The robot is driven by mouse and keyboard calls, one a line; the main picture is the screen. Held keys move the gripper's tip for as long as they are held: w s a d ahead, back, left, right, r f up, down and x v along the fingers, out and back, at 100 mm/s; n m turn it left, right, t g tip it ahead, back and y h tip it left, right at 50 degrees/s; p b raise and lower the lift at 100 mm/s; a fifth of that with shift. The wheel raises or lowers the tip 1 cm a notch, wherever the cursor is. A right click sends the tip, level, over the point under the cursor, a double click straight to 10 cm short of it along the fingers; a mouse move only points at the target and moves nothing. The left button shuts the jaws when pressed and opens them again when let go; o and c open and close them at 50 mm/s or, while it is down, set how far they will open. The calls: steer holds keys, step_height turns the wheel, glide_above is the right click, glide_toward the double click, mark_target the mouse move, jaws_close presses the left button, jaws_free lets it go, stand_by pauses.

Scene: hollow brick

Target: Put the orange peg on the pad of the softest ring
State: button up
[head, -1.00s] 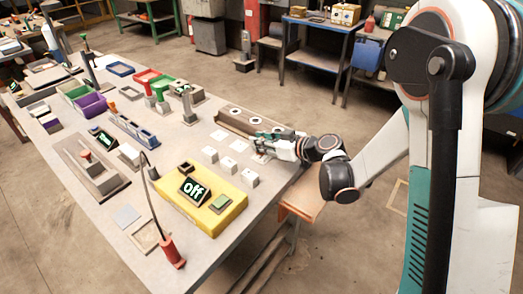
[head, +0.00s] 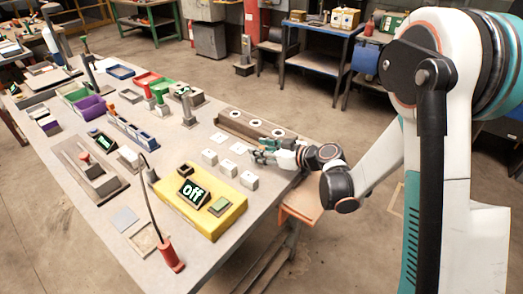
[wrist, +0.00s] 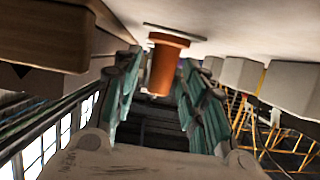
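The orange peg (wrist: 165,70) shows in the wrist view, which has the tabletop along its upper edge. Its wider end is against a thin pad (wrist: 171,31) on the table. My gripper (wrist: 162,62) has its green fingers spread on both sides of the peg, with a small gap visible at the left. In the head view my gripper (head: 257,151) is low at the table's right end and hides the peg and the pad under it. The brown block with several rings (head: 228,119) lies just behind it. Two white pads (head: 219,137) (head: 238,148) lie bare to its left.
White button blocks (head: 249,181) stand in a row in front of my gripper. A yellow box (head: 225,220) with an "off" display stands nearer. In the wrist view the brown block (wrist: 50,35) is close on the left and white blocks (wrist: 240,74) are on the right.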

steer(key=p+v, duration=0.3)
steer(key=v, duration=0.8)
steer(key=shift+s+d+r, duration=0.15)
steer(key=shift+d, duration=0.1)
steer(key=shift+s+r, duration=0.1)
steer(key=shift+r, duration=0.2)
steer(key=s+d+r+m+h, duration=0.3)
steer(key=s, duration=0.5)
steer(key=s+d+r+m+g+h, duration=0.1)
steer(key=s+d+r+m+h, duration=0.3)
steer(key=s, duration=0.4)
steer(key=s+d+r+m+h, duration=0.3)
steer(key=s+r+h, duration=0.1)
steer(key=s, duration=0.4)
steer(key=shift+d, duration=0.3)
steer(key=shift+r, duration=0.1)
